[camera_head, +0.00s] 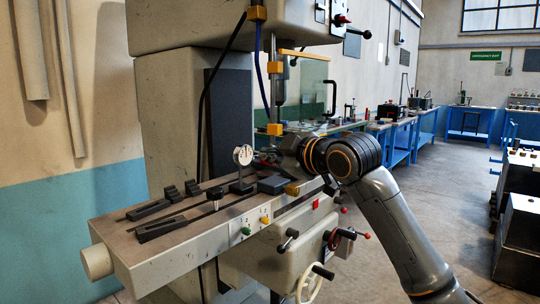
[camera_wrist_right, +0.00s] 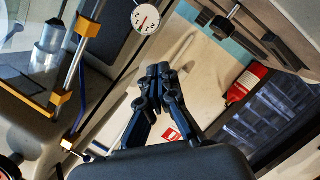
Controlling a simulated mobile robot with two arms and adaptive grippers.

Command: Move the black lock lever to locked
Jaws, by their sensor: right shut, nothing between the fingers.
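A lever with a black knob (camera_head: 288,241) sits on the front of the milling machine's knee, below the table. It stands out at an angle, and I cannot tell for sure that it is the lock lever or which position is locked. Another lever with a black knob (camera_head: 366,34) is high on the machine head. My right gripper's fingers (camera_wrist_right: 158,72) are shut and empty in the right wrist view. In the head view, my right arm reaches over the right end of the machine table (camera_head: 180,259), and its fingertips are hard to make out. My left gripper is not in view.
A dial gauge (camera_head: 243,155) stands on the table and also shows in the right wrist view (camera_wrist_right: 146,18). Black clamp blocks (camera_head: 160,228) lie on the table.

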